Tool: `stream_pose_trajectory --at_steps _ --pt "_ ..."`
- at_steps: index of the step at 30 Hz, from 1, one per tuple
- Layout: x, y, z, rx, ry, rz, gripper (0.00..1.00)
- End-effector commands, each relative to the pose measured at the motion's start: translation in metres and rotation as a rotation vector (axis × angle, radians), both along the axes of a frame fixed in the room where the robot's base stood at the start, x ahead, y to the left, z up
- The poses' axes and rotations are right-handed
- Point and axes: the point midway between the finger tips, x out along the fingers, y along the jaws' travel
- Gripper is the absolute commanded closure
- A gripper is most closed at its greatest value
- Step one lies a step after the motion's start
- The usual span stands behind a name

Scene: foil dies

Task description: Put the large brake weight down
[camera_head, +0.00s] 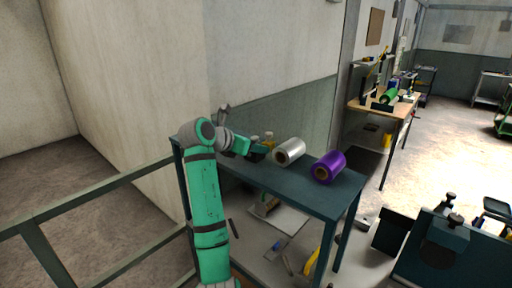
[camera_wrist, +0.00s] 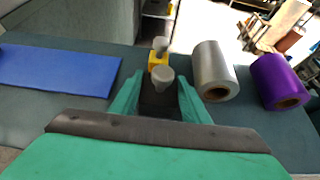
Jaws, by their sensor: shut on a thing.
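My gripper (camera_head: 252,149) is over the blue-green bench (camera_head: 310,189) near its back left part. In the wrist view, my gripper (camera_wrist: 159,100) is shut on the large brake weight (camera_wrist: 162,79), a dark piece with a grey rounded top, held between the two green fingers. Its lower part is hidden, and I cannot tell whether it touches the bench. Just beyond it stands a smaller yellow piece with a grey top (camera_wrist: 159,54).
A silver foil roll (camera_head: 289,151) and a purple foil roll (camera_head: 328,167) lie on the bench, right of my gripper. A blue mat (camera_wrist: 55,70) lies to the left in the wrist view, with bare bench between it and my gripper. A green rail (camera_head: 90,196) stands at the left.

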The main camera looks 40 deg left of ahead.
Motion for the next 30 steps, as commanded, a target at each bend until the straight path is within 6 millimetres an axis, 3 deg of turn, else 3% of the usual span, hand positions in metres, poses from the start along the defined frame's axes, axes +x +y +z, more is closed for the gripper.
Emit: stream_pose_trajectory --at_steps 8,9,11,22,30 --pt "0.003 -0.005 0.002 0.002 -0.006 -0.006 1.0" --pt "0.003 -0.004 -0.001 0.0 -0.001 -0.006 0.53" --pt "0.003 -0.004 -0.001 0.0 -0.001 -0.006 0.39" --pt "0.0 -0.001 0.002 0.001 -0.002 -0.002 0.39" --pt "-0.035 0.002 0.023 0.002 -0.005 0.0 0.39"
